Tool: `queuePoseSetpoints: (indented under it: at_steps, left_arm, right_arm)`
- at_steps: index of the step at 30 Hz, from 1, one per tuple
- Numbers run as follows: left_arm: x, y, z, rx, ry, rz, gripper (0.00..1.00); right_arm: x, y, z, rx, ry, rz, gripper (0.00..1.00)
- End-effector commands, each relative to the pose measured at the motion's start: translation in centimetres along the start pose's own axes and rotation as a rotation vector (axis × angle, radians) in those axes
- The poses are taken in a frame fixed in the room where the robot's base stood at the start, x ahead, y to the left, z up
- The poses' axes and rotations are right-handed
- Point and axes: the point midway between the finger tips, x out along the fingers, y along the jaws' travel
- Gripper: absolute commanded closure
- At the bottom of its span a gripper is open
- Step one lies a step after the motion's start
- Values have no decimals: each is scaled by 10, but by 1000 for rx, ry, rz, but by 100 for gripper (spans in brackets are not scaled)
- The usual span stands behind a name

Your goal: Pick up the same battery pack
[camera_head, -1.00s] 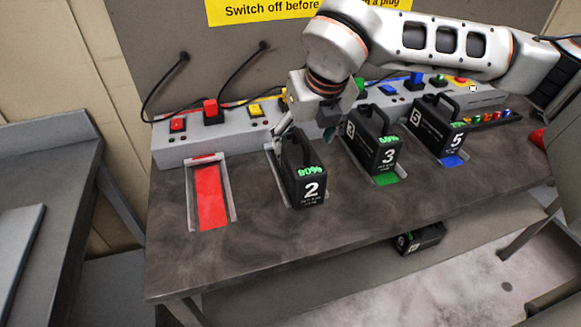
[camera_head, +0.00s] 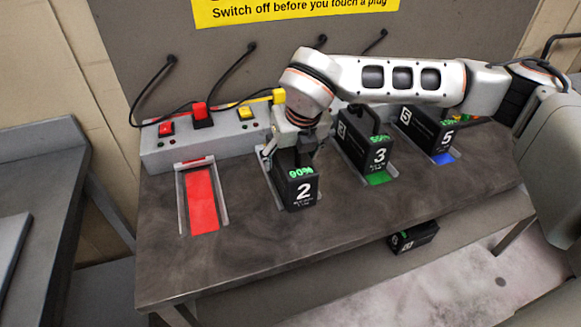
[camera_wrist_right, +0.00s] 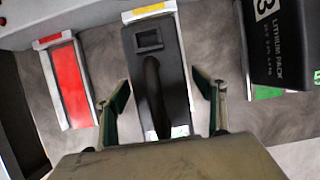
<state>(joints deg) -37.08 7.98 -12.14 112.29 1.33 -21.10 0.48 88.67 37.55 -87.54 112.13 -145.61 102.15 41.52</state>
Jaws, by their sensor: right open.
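The black battery pack numbered 2 (camera_head: 298,190) stands upright in its bay on the bench and reads 90% in green. My right gripper (camera_head: 296,146) is over its top, at the handle, and partly hides it. In the right wrist view, the pack's handle (camera_wrist_right: 152,88) runs between the two spread fingers of the right gripper (camera_wrist_right: 163,98), with a gap on each side. The gripper is open and holds nothing. My left gripper is not in view.
Battery packs 3 (camera_head: 372,152) and 5 (camera_head: 436,134) stand to the right. The red bay (camera_head: 202,200) at left is empty. Another pack (camera_head: 414,238) lies below the bench. The grey switch console (camera_head: 155,153) stands behind the bays. The bench front is clear.

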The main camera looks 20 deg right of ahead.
Motion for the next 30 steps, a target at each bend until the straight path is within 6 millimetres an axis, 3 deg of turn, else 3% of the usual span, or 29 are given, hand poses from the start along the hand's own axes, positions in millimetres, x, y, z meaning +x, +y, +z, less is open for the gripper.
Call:
queuePoseSetpoints:
  at_steps: [2,10,22,30]
  left_arm:
    - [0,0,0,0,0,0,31]
    - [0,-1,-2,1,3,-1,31]
    - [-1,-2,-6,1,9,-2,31]
    - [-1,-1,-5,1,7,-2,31]
  right_arm:
    - [0,0,0,0,0,0,31]
    - [-1,0,0,-1,0,1,98]
    - [-9,1,6,0,-9,3,100]
    - [-48,1,23,0,-14,3,100]
